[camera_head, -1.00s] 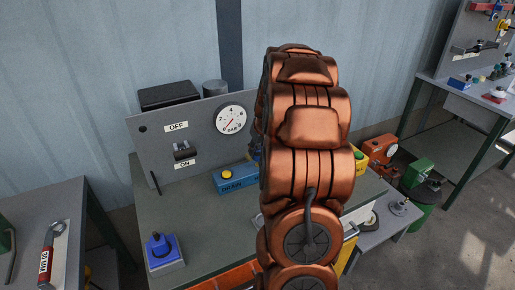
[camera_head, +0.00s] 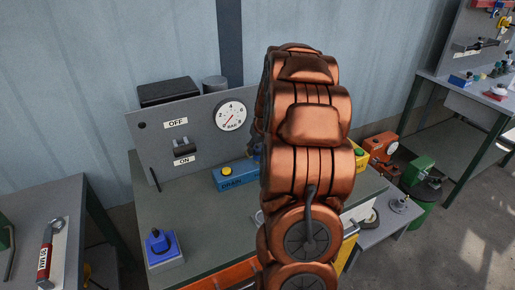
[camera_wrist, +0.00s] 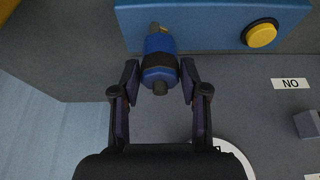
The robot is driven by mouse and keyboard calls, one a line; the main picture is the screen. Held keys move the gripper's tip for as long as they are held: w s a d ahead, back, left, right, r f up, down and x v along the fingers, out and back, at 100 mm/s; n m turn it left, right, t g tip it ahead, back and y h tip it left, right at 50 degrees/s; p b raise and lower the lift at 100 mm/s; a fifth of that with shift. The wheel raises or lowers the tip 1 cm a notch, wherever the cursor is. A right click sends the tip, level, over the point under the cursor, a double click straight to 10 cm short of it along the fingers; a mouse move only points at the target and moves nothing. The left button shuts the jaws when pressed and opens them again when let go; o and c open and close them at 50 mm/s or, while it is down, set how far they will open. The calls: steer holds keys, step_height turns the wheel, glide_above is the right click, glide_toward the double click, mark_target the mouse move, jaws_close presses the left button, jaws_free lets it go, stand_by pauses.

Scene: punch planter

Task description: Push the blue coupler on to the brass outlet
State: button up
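In the wrist view the blue coupler (camera_wrist: 159,64), with a black band and a small grey end, sits between the two fingers of my gripper (camera_wrist: 160,76). The fingers appear closed on its sides, though the contact itself is hard to see. A small brass piece (camera_wrist: 154,27) shows just beyond the coupler's far end, in front of the blue box; whether the two are joined cannot be told. In the head view my copper arm hides the gripper and nearly all of the coupler.
The blue DRAIN box (camera_head: 236,178) with a yellow button (camera_wrist: 260,34) stands by the grey panel (camera_head: 205,148). The panel carries a gauge (camera_head: 230,116) and an OFF/ON switch (camera_head: 184,146). A blue device (camera_head: 160,243) is at the bench's front left. Bare bench lies between.

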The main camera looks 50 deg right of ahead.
steer(key=shift+o, duration=1.4)
steer(key=v, duration=1.2)
steer(key=shift+a, duration=0.15)
